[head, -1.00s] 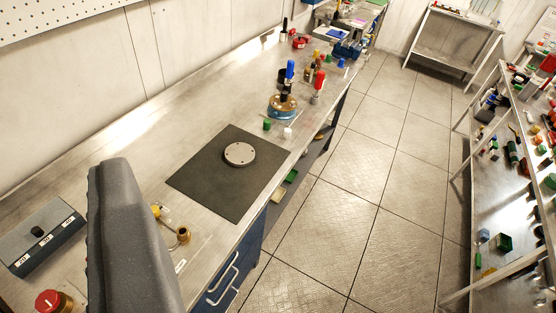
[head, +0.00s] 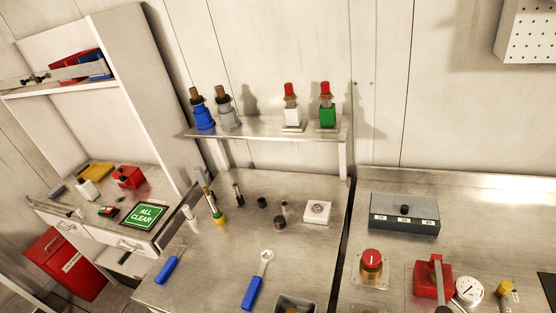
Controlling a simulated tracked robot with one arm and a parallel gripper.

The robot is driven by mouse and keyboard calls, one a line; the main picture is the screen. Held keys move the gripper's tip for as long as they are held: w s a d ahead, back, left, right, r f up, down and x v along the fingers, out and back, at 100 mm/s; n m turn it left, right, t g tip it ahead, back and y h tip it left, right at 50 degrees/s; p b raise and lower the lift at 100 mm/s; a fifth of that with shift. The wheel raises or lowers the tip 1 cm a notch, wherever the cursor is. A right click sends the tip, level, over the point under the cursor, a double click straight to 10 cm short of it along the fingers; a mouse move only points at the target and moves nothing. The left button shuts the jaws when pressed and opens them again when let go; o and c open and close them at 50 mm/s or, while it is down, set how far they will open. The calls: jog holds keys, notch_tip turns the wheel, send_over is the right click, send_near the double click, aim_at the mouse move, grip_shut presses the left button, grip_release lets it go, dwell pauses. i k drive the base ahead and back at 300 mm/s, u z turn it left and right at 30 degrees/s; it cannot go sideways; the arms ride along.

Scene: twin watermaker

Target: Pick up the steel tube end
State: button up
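I cannot clearly pick out the steel tube end. Small parts stand on the metal bench in the middle: a pale upright cylinder (head: 190,216), a tall piece with a yellow-green base (head: 214,209), a slim dark-and-silver piece (head: 238,194), and short dark cylinders, one at the back (head: 262,202) and one in front (head: 280,222). A thin pale piece (head: 284,207) stands by them. They are too small to tell which is a steel tube end. My gripper is not in view.
A raised shelf (head: 265,127) behind holds blue, grey, white and green bottle-like pieces. Blue-handled tools (head: 253,290) lie at the front. A grey switch box (head: 404,212), a red knob (head: 371,262) and a gauge (head: 468,291) are on the right bench. A cabinet (head: 135,90) stands left.

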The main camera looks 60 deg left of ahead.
aim_at(236, 189)
jog(key=u, duration=1.8)
jog(key=k, duration=0.5)
jog(key=u, duration=0.25)
jog(key=i, duration=1.6)
jog(key=z, duration=0.3)
